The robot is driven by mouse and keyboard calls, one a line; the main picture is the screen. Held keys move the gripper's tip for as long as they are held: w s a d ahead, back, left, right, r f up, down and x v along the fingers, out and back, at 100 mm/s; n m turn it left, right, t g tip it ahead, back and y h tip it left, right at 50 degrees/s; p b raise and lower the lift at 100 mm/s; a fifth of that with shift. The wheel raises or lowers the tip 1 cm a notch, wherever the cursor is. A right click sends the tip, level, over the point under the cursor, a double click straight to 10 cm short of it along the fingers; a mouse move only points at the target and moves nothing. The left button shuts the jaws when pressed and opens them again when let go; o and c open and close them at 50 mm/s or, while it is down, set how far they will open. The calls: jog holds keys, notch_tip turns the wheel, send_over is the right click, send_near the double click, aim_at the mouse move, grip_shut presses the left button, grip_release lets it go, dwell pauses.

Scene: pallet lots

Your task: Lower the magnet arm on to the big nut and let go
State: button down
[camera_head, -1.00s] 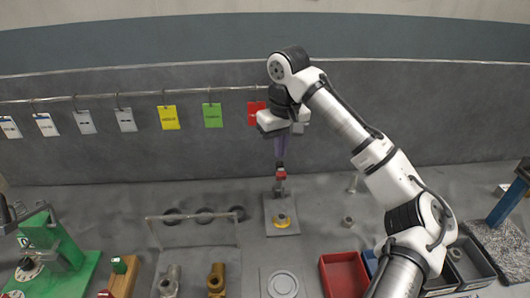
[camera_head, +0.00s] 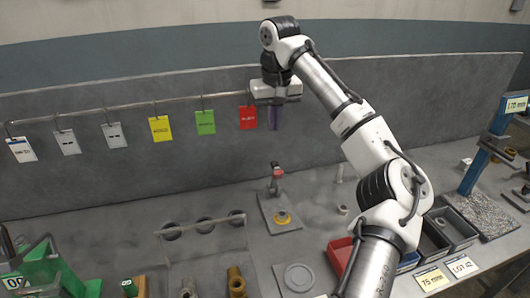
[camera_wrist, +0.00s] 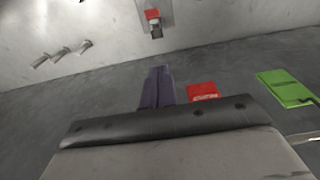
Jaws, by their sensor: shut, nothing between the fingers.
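A yellow, brass-like ring-shaped piece (camera_head: 283,218), perhaps the big nut, sits at the front of the plate. I cannot tell whether the magnet arm touches it.
A wire rail with hanging cards, including a red card (camera_head: 248,117) and a green card (camera_head: 205,122), runs behind my gripper. A red bin (camera_head: 340,253) and dark bins (camera_head: 462,230) stand at front right. A blue post (camera_head: 485,150) rises further right.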

aim_at(274, 177)
dwell(0.5)
notch_tip(274, 177, down, 10)
jog(key=w+p, duration=0.1)
jog(key=shift+a+p, duration=0.15)
jog(key=shift+p, duration=0.15)
jog(key=shift+r, duration=0.1)
dwell(0.3)
jog(key=shift+t, duration=0.3)
